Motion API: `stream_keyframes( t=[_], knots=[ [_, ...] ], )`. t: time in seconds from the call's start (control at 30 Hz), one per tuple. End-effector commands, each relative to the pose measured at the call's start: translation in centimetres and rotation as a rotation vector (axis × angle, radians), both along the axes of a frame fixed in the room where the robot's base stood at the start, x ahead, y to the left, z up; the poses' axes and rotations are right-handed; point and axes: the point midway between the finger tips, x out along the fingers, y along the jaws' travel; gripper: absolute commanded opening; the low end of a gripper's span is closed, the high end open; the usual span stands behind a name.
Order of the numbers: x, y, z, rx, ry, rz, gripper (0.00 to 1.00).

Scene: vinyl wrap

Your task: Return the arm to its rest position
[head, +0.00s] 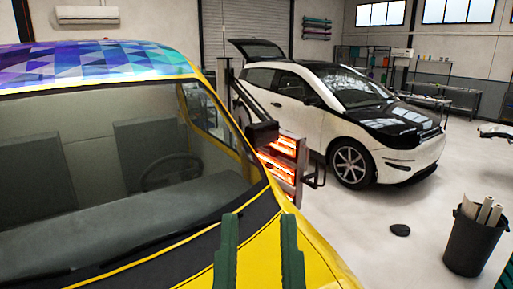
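My gripper (259,222) shows at the bottom middle of the head view as two dark green fingers pointing up. The fingers stand apart, and only yellow car hood shows between them, so it is open and empty. The rest of my arm is out of the frame. The fingers appear in front of the yellow car (325,262); I cannot tell how far above the hood they are.
The yellow car's windshield and patterned blue-purple roof (95,62) fill the left. A glowing heat lamp (280,155) on a stand is beside it. A white and black car (345,115) stands behind. A black bin (472,240) with rolls stands right; a dark puck (400,230) lies on open floor.

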Motion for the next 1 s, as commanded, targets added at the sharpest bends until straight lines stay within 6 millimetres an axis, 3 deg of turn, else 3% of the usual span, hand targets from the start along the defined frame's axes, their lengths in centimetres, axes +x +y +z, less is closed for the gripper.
stream_keyframes(
  t=[0.03, 0.1, 0.3, 0.4, 0.5, 1.0],
  knots=[
    [0.6, 0.2, 5.3, 0.002, 0.014, 0.006, 0.29],
    [0.7, 0.3, 8.5, 0.005, 0.016, 0.010, 0.29],
    [0.8, 0.4, 16.7, 0.012, 0.021, 0.019, 0.29],
    [0.8, 0.5, 18.9, 0.015, 0.022, 0.022, 0.29],
    [0.9, 0.5, 19.6, 0.017, 0.023, 0.023, 0.29],
    [0.9, 0.5, 19.2, 0.017, 0.023, 0.023, 0.29]
  ],
)
